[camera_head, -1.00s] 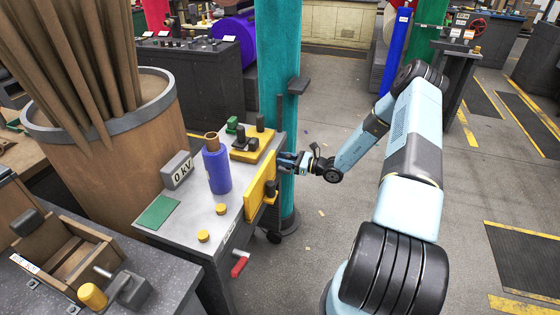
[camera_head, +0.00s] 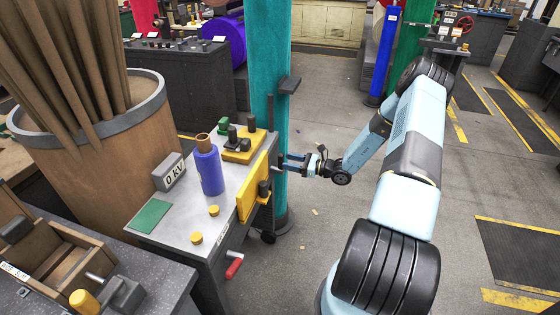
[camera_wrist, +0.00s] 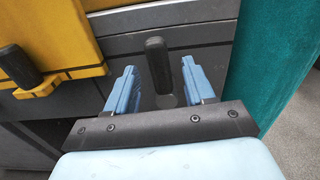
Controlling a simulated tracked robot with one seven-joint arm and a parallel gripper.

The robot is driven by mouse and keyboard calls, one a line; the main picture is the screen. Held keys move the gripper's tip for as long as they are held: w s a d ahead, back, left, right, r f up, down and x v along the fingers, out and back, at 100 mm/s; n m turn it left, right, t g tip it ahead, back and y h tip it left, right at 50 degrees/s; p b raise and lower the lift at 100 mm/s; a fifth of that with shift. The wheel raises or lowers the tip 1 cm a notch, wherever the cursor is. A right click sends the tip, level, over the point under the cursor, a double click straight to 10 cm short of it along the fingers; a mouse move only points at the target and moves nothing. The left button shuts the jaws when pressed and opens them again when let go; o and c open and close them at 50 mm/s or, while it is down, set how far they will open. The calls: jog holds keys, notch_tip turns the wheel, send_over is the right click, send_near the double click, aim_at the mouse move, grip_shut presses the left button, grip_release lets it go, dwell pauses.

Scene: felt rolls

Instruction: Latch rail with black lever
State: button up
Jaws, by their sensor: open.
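The black lever (camera_wrist: 157,62) is a short dark post with a rounded end, at the centre of the wrist view beside the grey side of the bench. My gripper (camera_wrist: 160,84) is open, with one blue finger to each side of the lever; whether either finger touches it I cannot tell. In the head view my gripper (camera_head: 288,162) is at the bench's right edge, and I cannot make out the lever there. A yellow panel (camera_head: 250,192) on that edge carries a black knob; the panel also shows at the left of the wrist view (camera_wrist: 50,38). The rail is not clearly identifiable.
A teal pillar (camera_head: 270,50) stands close beside my gripper, right of it in the wrist view. A red handle (camera_head: 234,266) sticks out below. Floor to the right is open.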

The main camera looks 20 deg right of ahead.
jog(key=v, duration=0.7)
jog(key=shift+s+d, duration=0.15)
jog(key=shift+d, duration=0.15)
jog(key=s+a+r+n+g+h, duration=0.2)
jog(key=s+a+r+n+g, duration=0.25)
jog(key=r, duration=0.55)
jog(key=s+a+r+n+g+h, duration=0.35)
jog(key=r+n, duration=0.25)
jog(key=r, duration=0.3)
jog(key=s+a+r+n+g+h, duration=0.25)
jog(key=s+a+r+n, duration=0.2)
jog(key=r, duration=0.55)
jog(key=s+r+n+t+h, duration=0.3)
jog(key=s+r, duration=0.5)
jog(key=s, duration=0.3)
jog(key=s+r+n+t+h, duration=0.3)
jog(key=s+r+n, duration=0.3)
jog(key=s+r, duration=0.2)
jog(key=shift+s+r+h, duration=0.25)
jog(key=shift+s+h, duration=0.25)
jog(key=shift+s, duration=0.85)
